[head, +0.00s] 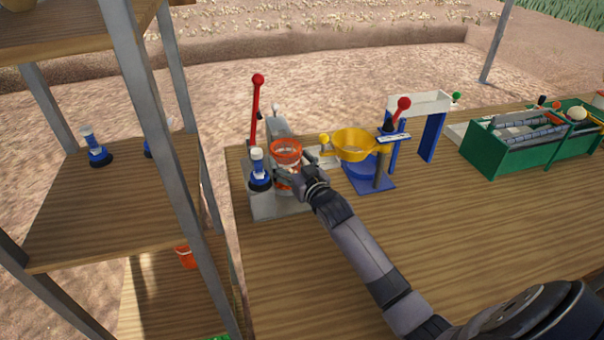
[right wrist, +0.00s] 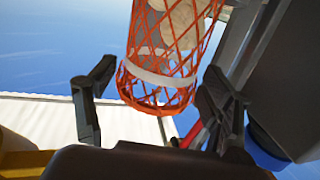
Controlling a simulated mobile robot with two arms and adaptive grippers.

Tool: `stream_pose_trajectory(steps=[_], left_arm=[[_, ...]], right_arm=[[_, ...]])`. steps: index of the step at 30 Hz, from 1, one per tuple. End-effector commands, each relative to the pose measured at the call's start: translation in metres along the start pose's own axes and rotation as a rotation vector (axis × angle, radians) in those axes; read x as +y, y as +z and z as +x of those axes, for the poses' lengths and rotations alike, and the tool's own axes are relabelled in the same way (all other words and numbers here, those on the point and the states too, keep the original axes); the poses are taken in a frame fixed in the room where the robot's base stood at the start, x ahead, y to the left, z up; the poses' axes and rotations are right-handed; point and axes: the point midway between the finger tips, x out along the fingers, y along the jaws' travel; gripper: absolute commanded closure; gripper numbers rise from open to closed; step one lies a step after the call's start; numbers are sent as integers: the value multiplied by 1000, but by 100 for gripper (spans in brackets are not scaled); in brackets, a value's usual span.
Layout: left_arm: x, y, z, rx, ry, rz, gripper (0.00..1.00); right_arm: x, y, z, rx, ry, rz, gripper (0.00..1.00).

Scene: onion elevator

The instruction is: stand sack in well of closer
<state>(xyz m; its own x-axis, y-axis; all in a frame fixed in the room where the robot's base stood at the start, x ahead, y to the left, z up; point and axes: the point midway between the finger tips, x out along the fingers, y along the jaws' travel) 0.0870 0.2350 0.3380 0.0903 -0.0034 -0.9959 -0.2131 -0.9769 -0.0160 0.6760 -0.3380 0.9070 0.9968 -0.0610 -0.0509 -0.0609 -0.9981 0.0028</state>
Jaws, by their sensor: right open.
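The sack (head: 286,150) is an orange net with a pale band and pale contents. It stands upright over the grey base of the closer (head: 277,207), which has a tall red-knobbed lever (head: 255,112); whether its bottom is down in the well is hidden. My right gripper (head: 299,181) is at the sack's lower front right. In the right wrist view the sack (right wrist: 170,55) shows between the two spread fingers of the right gripper (right wrist: 158,105), with gaps beside it. My left gripper is not in view.
A blue-and-white bottle-like item (head: 259,172) stands just left of the sack. A yellow funnel (head: 354,145) on a blue stand is close to the right. Green crates (head: 520,158) are farther right. A wooden shelf rack (head: 110,205) is at left. The table front is clear.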

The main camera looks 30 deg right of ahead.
Motion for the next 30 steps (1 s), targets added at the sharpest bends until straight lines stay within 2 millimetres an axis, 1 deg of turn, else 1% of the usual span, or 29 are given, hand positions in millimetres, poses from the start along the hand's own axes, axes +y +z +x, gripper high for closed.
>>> stream_pose_trajectory(steps=[1,6,9,12,15,18,30], left_arm=[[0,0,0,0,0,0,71],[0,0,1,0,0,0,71],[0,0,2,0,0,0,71],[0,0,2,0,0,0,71],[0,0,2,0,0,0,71],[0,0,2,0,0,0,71],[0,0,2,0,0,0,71]], right_arm=[[0,2,-12,-1,-1,-1,25],[0,2,-50,-2,-1,0,25],[0,1,-68,-2,0,-1,25],[0,1,-81,-1,0,0,25],[0,0,-90,0,0,0,25],[0,0,-93,0,0,0,25],[0,0,-93,0,0,0,25]])
